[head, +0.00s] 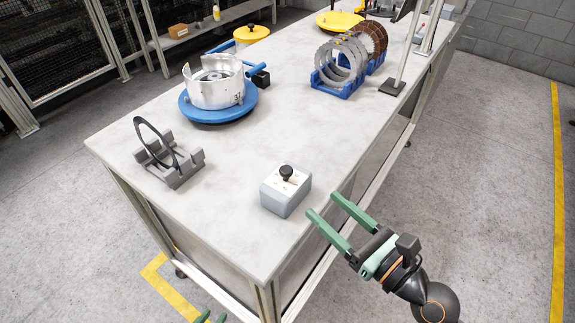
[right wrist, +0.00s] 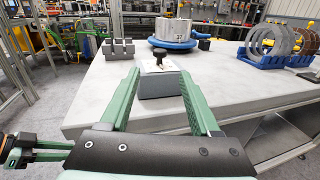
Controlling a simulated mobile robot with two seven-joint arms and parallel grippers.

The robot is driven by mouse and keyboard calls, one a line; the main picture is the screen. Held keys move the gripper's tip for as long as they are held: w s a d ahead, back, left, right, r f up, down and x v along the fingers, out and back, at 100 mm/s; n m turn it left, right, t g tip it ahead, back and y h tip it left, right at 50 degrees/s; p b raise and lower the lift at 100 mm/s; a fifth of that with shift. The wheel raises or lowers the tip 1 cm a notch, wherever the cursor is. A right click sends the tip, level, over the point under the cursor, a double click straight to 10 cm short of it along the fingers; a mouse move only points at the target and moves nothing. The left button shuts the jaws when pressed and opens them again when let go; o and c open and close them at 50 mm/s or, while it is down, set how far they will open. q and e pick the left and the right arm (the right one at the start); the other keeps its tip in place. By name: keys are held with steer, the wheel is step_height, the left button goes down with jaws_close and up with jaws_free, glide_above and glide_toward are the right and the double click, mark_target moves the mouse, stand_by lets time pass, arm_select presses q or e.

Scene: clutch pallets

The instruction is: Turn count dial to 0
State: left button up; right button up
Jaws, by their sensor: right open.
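The count dial is a black knob (head: 286,172) on the pale top plate of a small grey box (head: 284,197) near the table's front edge. The dial's setting is too small to read. In the right wrist view the box (right wrist: 158,83) and its knob (right wrist: 159,61) appear ahead, between my fingers in the picture. My right gripper (head: 324,205) has green fingers, spread open and empty. It is just off the table edge, to the right of the box and apart from it. Only the green tips of my left gripper (head: 211,317) show at the bottom edge.
A grey stand with a dark ring (head: 170,161) stands left on the table (head: 225,165). Behind are a metal housing on a blue turntable (head: 219,108), a blue rack (head: 337,88) of rings, and a yellow-lidded container (head: 251,34). The tabletop around the box is clear.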

mark_target(290, 175)
steer(key=p+x, duration=0.1)
steer(key=x, duration=1.1)
steer(key=shift+w+a+f, duration=0.1)
steer(key=shift+w+a, duration=0.05)
steer(key=shift+a, duration=0.05)
steer(key=shift+c, duration=0.3)
jaws_close()
